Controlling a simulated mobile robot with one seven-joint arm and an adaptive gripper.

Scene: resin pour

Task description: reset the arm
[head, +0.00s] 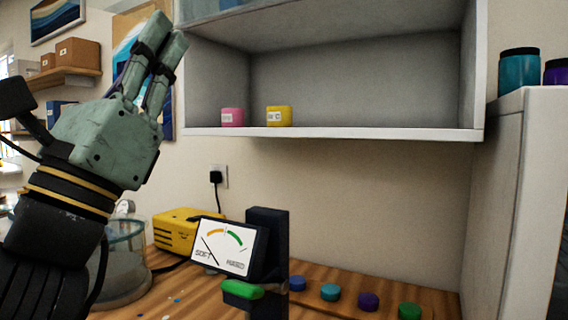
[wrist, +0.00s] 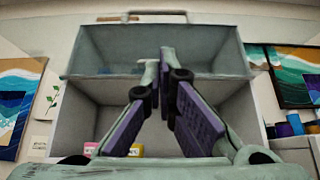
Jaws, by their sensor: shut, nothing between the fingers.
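My gripper (head: 164,30) is raised at the upper left of the head view, with its green-grey fingers pointing up. In the wrist view my gripper (wrist: 160,62) shows its two fingers with purple pads, close together at the tips. It is shut and empty. It stands in front of a grey wall cabinet (head: 350,133), touching nothing that I can see. The cabinet also fills the middle of the wrist view (wrist: 86,100).
A pink block (head: 232,117) and a yellow block (head: 279,116) sit on the cabinet's lower shelf. Below are a soft-hard gauge (head: 226,246), a yellow box (head: 180,232), a clear container (head: 122,262) and several coloured pucks (head: 330,292). Jars (head: 519,72) stand at right.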

